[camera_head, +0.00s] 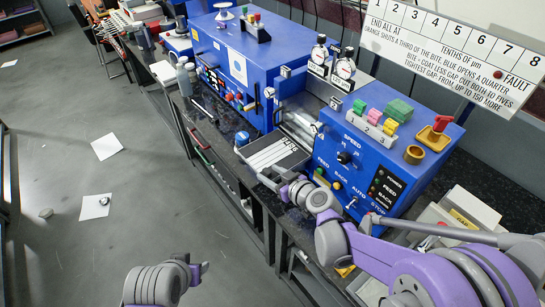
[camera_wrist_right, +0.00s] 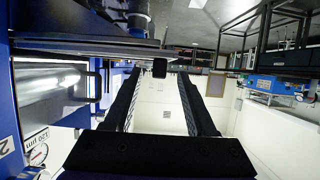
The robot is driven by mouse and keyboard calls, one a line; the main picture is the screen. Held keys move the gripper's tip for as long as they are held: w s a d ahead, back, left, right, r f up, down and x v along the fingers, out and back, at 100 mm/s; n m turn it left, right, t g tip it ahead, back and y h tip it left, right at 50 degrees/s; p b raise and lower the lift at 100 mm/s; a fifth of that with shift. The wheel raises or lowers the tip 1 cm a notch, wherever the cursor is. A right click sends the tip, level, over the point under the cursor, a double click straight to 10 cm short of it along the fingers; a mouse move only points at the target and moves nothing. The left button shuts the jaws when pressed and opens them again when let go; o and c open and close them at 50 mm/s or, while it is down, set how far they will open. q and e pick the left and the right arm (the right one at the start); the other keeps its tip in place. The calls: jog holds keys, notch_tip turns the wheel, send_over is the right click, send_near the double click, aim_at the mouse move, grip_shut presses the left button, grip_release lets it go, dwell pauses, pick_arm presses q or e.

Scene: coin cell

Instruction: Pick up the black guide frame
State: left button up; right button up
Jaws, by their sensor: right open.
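A dark-edged flat piece with pale stripes (camera_head: 272,154) lies at the front of the blue machines in the head view. It may be the black guide frame, but I cannot tell for sure. My right gripper (camera_head: 270,180) is just in front of it, close to the bench edge; contact is unclear. In the right wrist view my right gripper (camera_wrist_right: 159,76) shows two long black fingers spread apart, with nothing clearly held between them. A small black block shows near the fingertips. My left gripper (camera_head: 200,271) is low over the floor at the bottom, its jaws mostly hidden.
A blue control box (camera_head: 385,150) with knobs and coloured blocks stands right of the striped piece. A larger blue machine (camera_head: 235,65) stands behind left. Two dial gauges (camera_head: 333,60) rise between them. Paper sheets (camera_head: 107,146) lie on the open floor at left.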

aim_at(267, 171)
jog(key=x, duration=0.3)
jog(key=shift+w+a, duration=0.1)
jog(key=shift+w, duration=0.2)
jog(key=shift+s, duration=0.1)
jog(key=shift+c, duration=0.3)
grip_shut()
